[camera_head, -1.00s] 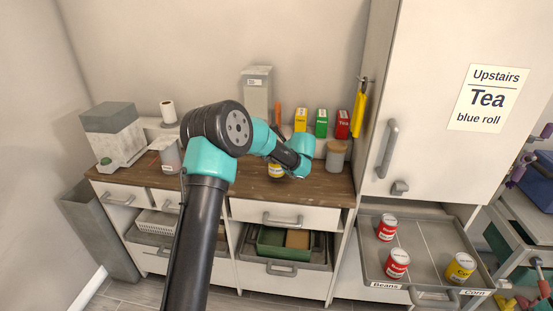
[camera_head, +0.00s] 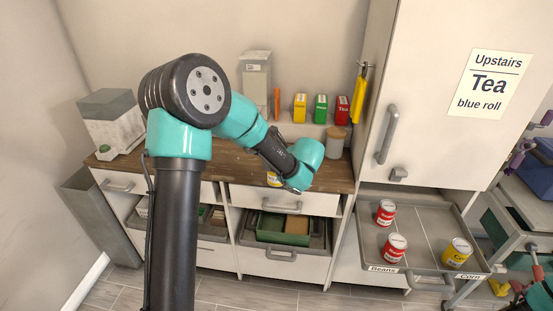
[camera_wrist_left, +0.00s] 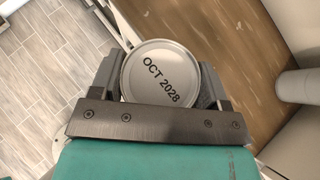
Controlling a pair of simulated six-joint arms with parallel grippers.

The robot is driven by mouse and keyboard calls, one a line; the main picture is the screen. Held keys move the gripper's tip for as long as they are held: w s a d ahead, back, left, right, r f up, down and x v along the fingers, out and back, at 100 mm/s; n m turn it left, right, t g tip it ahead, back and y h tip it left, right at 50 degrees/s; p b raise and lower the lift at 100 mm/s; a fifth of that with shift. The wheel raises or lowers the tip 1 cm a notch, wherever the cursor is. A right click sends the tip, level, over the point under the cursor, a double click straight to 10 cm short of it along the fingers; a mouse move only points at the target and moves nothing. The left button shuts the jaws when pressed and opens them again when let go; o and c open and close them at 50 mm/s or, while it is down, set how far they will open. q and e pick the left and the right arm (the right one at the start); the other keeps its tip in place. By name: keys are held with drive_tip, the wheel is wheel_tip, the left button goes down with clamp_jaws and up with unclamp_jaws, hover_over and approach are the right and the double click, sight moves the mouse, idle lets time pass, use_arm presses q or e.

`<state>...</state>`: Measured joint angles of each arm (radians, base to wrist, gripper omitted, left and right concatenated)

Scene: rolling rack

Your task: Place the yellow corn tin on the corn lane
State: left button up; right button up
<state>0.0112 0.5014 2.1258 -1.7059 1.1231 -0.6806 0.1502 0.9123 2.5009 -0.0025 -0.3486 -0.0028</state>
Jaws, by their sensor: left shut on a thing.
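My left gripper (camera_head: 286,186) is shut on a yellow tin (camera_head: 273,180), held over the front of the wooden counter and mostly hidden behind my wrist. In the left wrist view the tin's grey lid (camera_wrist_left: 160,72), printed "OCT 2028", sits between the fingers. The pulled-out tray (camera_head: 420,235) at the right has a lane labelled Beans and a lane labelled Corn (camera_head: 470,277). A yellow corn tin (camera_head: 457,252) stands upright at the front of the corn lane, with bare tray behind it.
Two red tins (camera_head: 385,212) (camera_head: 394,247) stand in the beans lane. The tall cabinet door (camera_head: 430,90) with its handle rises above the tray. An open drawer with a green box (camera_head: 285,228) lies below the counter. A cluttered trolley (camera_head: 520,215) stands at the right edge.

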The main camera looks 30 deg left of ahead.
use_arm(q)
drive_tip(key=shift+w+d, duration=0.1)
idle(0.4)
drive_tip(key=shift+w+d+f+m, duration=0.1)
drive_tip(key=shift+d+m, duration=0.15)
drive_tip(key=shift+m, duration=0.05)
drive_tip(key=s+d+f+m+t+h, duration=0.1)
drive_tip(key=d+f+m+t+h, duration=0.2)
drive_tip(key=d, duration=0.5)
drive_tip(key=s+d+f+m+t+h, duration=0.1)
drive_tip(key=d+f+m+t+h, duration=0.2)
drive_tip(key=d+m, duration=0.3)
drive_tip(key=shift+d+h, duration=0.4)
drive_tip(key=shift+d, duration=0.7)
